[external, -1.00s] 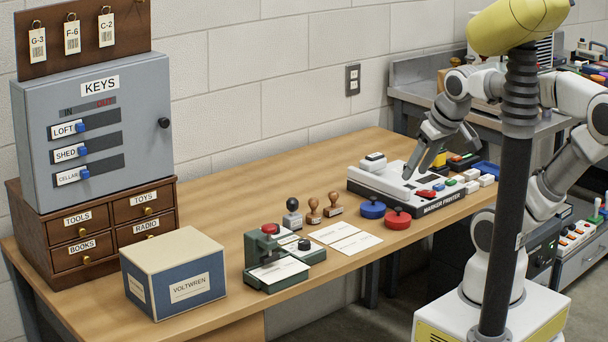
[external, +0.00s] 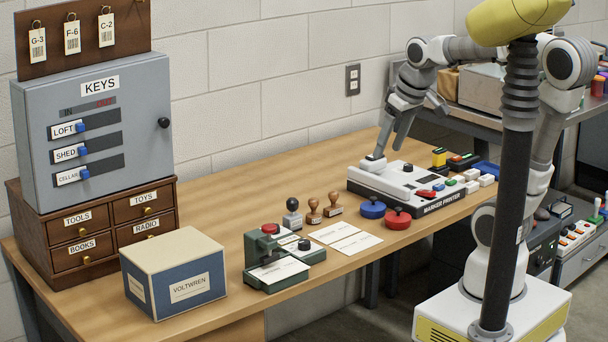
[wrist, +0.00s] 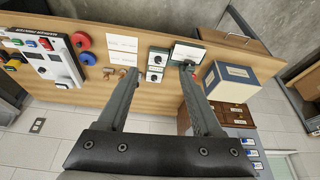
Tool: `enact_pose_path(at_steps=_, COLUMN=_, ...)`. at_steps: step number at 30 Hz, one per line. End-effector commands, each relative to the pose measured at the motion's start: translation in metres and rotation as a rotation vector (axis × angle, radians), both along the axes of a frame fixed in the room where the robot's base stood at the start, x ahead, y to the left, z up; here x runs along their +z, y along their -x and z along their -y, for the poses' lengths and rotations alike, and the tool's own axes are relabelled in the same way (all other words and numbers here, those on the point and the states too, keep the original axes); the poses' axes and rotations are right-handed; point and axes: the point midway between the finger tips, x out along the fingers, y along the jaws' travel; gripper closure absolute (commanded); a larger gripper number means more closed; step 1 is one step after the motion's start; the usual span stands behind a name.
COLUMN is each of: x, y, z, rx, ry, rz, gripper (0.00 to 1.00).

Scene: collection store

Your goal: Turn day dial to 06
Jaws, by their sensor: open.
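The green stamping device (external: 262,275) stands near the front of the wooden table, with a red knob on top. A smaller green box beside it carries a black knob (external: 304,244). In the wrist view two dark dials (wrist: 157,65) show on a pale-faced box, between my fingertips in the picture. Their numbers are too small to read, and I cannot tell which is the day dial. My gripper (external: 390,150) is open and empty, fingers down, by the left end of the marker printer in the external view. It also shows in the wrist view (wrist: 160,72), apart from the dials.
The marker printer (external: 440,209) stands at the table's right. Red (external: 397,218) and blue (external: 371,208) pads, hand stamps (external: 314,211) and white cards (external: 345,236) lie between. A blue box (external: 173,285) and grey key cabinet (external: 150,110) stand left. The middle back of the table is clear.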

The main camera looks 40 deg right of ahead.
Motion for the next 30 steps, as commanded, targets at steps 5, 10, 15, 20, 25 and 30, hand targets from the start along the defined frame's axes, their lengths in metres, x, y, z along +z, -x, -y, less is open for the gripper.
enact_pose_path(at_steps=5, x=0.002, y=-0.053, z=-0.003, rx=0.052, ry=0.008, rz=-0.076, gripper=0.33)
enact_pose_path(at_steps=10, x=-0.008, y=-0.102, z=-0.006, rx=0.103, ry=0.02, rz=-0.143, gripper=0.33)
enact_pose_path(at_steps=15, x=-0.03, y=-0.149, z=-0.011, rx=0.157, ry=0.037, rz=-0.208, gripper=0.33)
enact_pose_path(at_steps=20, x=-0.06, y=-0.19, z=-0.015, rx=0.207, ry=0.056, rz=-0.268, gripper=0.33)
enact_pose_path(at_steps=25, x=-0.095, y=-0.222, z=-0.021, rx=0.26, ry=0.076, rz=-0.324, gripper=0.33)
enact_pose_path(at_steps=30, x=-0.118, y=-0.239, z=-0.023, rx=0.29, ry=0.088, rz=-0.355, gripper=0.33)
